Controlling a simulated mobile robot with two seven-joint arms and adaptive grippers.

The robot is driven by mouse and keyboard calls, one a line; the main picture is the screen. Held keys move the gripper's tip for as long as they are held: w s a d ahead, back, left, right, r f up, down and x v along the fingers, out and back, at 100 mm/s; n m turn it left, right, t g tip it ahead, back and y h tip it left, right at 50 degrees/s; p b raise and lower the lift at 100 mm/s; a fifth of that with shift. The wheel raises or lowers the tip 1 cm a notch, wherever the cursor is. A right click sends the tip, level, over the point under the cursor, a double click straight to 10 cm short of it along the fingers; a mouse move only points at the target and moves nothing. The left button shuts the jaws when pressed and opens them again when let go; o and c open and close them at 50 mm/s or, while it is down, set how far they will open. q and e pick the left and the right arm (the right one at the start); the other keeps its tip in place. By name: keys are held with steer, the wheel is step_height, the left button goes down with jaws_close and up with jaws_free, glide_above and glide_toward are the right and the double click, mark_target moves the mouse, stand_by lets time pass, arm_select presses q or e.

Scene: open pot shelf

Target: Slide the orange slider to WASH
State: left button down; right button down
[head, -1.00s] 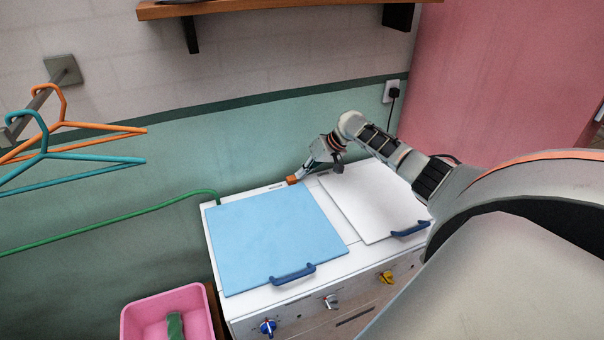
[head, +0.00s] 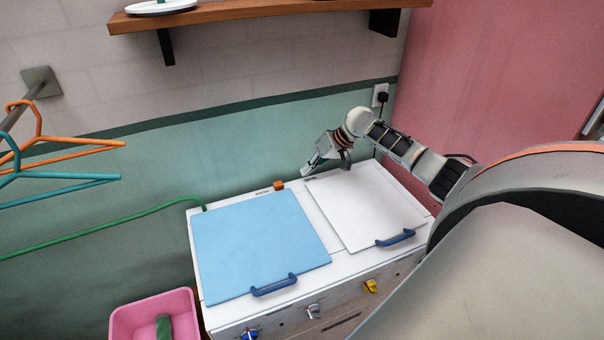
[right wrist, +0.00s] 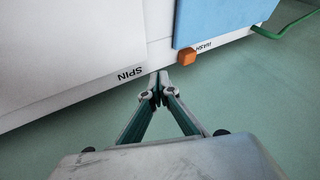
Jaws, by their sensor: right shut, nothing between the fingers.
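The orange slider (head: 279,185) is a small block on the back strip of the white washer, behind the blue lid near its right back corner. In the right wrist view the slider (right wrist: 187,57) sits beside the WASH label (right wrist: 204,46). The SPIN label (right wrist: 130,73) is farther left there, behind the white lid. My right gripper (head: 305,173) is shut and empty, to the right of the slider and apart from it. In the right wrist view its fingertips (right wrist: 159,80) meet between SPIN and the slider. My left gripper is not in view.
The blue lid (head: 255,240) and white lid (head: 362,205) have dark blue handles. A green hose (head: 120,224) runs left from the washer's back corner. A wooden shelf (head: 270,10) is above.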

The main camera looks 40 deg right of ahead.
steer(key=v, duration=0.6)
steer(key=shift+a+r, duration=0.1)
steer(key=shift+a, duration=0.1)
stand_by(0.4)
